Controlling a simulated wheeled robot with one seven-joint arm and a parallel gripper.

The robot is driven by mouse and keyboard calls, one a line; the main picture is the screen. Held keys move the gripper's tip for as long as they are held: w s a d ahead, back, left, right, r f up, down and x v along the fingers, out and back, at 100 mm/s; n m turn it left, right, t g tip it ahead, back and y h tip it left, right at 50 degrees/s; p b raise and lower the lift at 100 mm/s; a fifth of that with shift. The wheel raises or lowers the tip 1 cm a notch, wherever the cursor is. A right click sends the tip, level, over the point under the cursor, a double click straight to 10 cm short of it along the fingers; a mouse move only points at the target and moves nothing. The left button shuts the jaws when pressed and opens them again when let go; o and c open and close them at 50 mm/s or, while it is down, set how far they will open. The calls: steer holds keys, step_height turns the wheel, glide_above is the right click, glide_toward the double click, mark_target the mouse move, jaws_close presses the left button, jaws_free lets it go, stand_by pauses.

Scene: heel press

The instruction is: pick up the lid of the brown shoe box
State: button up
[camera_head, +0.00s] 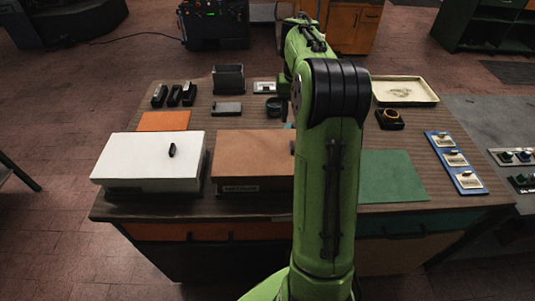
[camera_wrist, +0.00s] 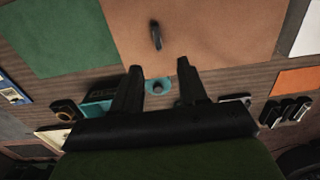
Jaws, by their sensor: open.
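The brown shoe box stands near the front edge of the table in the head view, its flat brown lid (camera_head: 248,152) on top. My green arm crosses in front of its right part. In the wrist view the lid (camera_wrist: 215,28) fills the top middle, with a small dark handle (camera_wrist: 155,37) standing on it. My gripper (camera_wrist: 159,68) is open and empty, its two black fingers apart and pointing toward the lid's edge, short of the handle in the picture. The height between fingers and lid is hard to tell. The gripper is hidden behind my arm in the head view.
A white box (camera_head: 145,158) with a dark handle stands close left of the brown one. A green mat (camera_head: 392,178) lies to the right. An orange mat (camera_head: 164,121), a dark bin (camera_head: 228,78), a cream tray (camera_head: 405,91) and a blue panel (camera_head: 455,162) are also on the table.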

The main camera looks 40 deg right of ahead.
mark_target(292, 145)
steer(key=f, duration=0.3)
steer(key=f+b, duration=0.1)
steer(key=f, duration=0.3)
steer(key=f+b, duration=0.1)
steer(key=f, duration=0.3)
steer(key=shift+s, duration=0.35)
jaws_close()
